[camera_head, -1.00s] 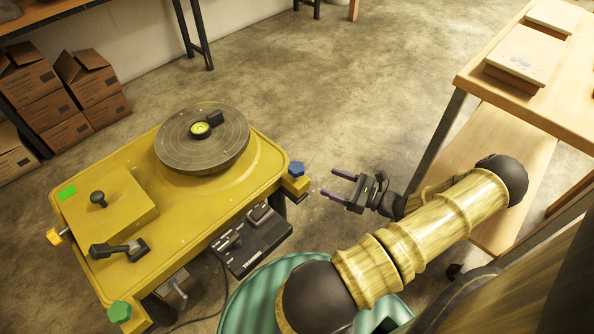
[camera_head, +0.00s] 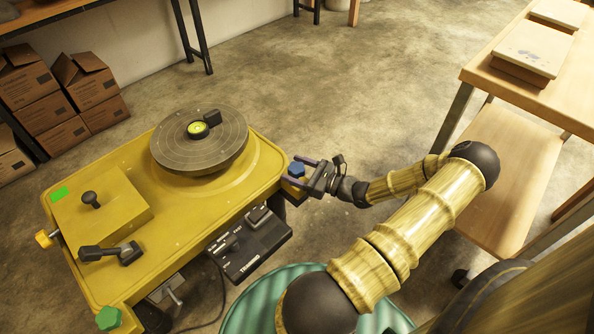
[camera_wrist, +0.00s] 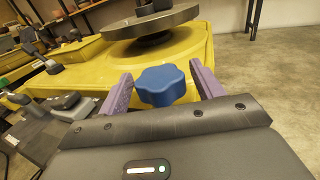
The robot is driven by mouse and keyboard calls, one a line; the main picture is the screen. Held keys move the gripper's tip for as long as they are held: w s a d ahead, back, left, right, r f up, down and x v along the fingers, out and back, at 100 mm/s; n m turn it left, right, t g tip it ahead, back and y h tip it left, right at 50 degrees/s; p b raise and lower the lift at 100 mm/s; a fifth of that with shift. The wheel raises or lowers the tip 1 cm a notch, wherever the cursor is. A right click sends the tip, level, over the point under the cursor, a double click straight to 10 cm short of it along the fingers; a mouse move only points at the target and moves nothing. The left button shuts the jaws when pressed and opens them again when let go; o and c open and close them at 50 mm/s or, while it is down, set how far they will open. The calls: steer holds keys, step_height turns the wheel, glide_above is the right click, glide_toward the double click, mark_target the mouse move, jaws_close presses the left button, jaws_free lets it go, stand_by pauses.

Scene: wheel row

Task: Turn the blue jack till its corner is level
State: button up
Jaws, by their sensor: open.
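The blue jack (camera_head: 296,169) is a lobed knob at the right corner of the yellow wheel machine (camera_head: 175,225). In the wrist view the blue jack (camera_wrist: 161,85) sits between the two purple fingers of my gripper (camera_wrist: 161,88). The fingers are apart, with a visible gap on each side of the knob. In the head view my gripper (camera_head: 303,171) is at that corner, fingers on either side of the knob. A round bubble level (camera_head: 197,129) with a yellow-green face lies on the grey wheel head (camera_head: 205,150). The bubble's exact place is too small to tell.
A green knob (camera_head: 109,318) and an orange-yellow knob (camera_head: 45,238) are at other corners. A black control box (camera_head: 250,248) hangs on the near side. Cardboard boxes (camera_head: 90,85) stand at left, a wooden table (camera_head: 545,75) at right. Open floor lies behind.

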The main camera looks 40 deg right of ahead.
steer(key=c, duration=1)
steer(key=shift+n+g+y+p, duration=0.45)
steer(key=shift+n+y, duration=0.15)
steer(key=shift+y, duration=0.2)
steer(key=shift+r+n+g+y+p, duration=0.1)
steer(key=shift+n+g+y+p, duration=0.3)
steer(key=shift+n+y, duration=0.3)
steer(key=n+g+y+p, duration=0.1)
steer(key=n+g+y, duration=0.2)
steer(key=y, duration=0.1)
steer(key=n+g+y, duration=0.1)
steer(key=n+g, duration=0.1)
steer(key=g, duration=0.1)
steer(key=n+g+y, duration=0.2)
steer(key=g, duration=0.1)
steer(key=shift+f+b, duration=0.2)
steer(key=shift+b, duration=0.1)
steer(key=shift+n+g+y+b, duration=0.5)
steer(key=shift+n+g, duration=0.8)
steer(key=shift+g, duration=0.75)
steer(key=shift+r, duration=0.15)
